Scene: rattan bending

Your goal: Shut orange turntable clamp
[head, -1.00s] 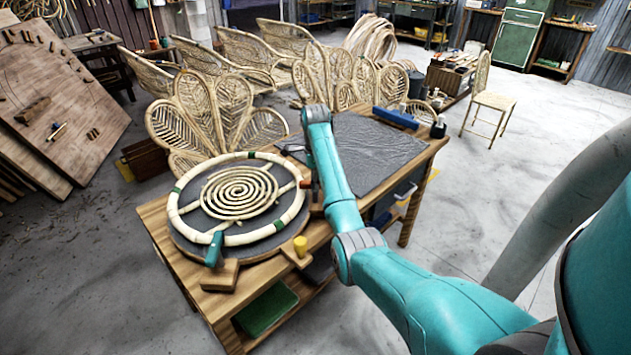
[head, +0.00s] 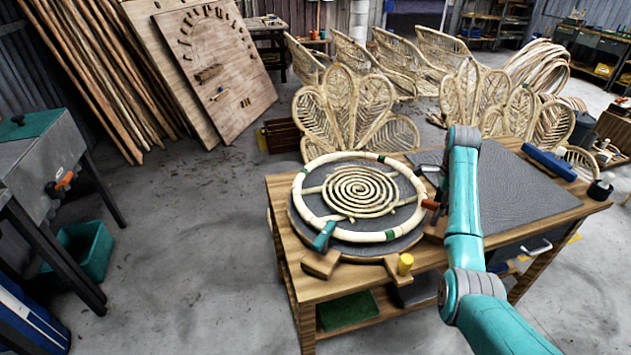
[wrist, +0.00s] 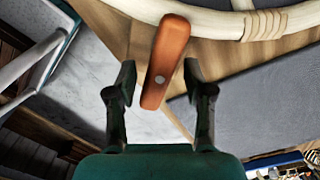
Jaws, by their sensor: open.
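The orange clamp handle (wrist: 168,62) lies ahead of and partly between the two fingertips of my gripper (wrist: 158,78) in the wrist view. My gripper is open, with a finger on either side and a visible gap to the handle. In the head view the orange clamp (head: 430,204) sits at the right edge of the round grey turntable (head: 300,220), beside my arm. The turntable bears a pale rattan ring (head: 308,207) with green bands and a rattan spiral (head: 360,190). My gripper is mostly hidden by my arm in the head view.
A teal clamp (head: 323,237) and a yellow knob (head: 405,263) stand at the turntable's front. The wooden workbench (head: 285,262) also bears a dark mat (head: 520,190) and a blue tool (head: 549,164). Rattan chair backs (head: 345,115) stand behind.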

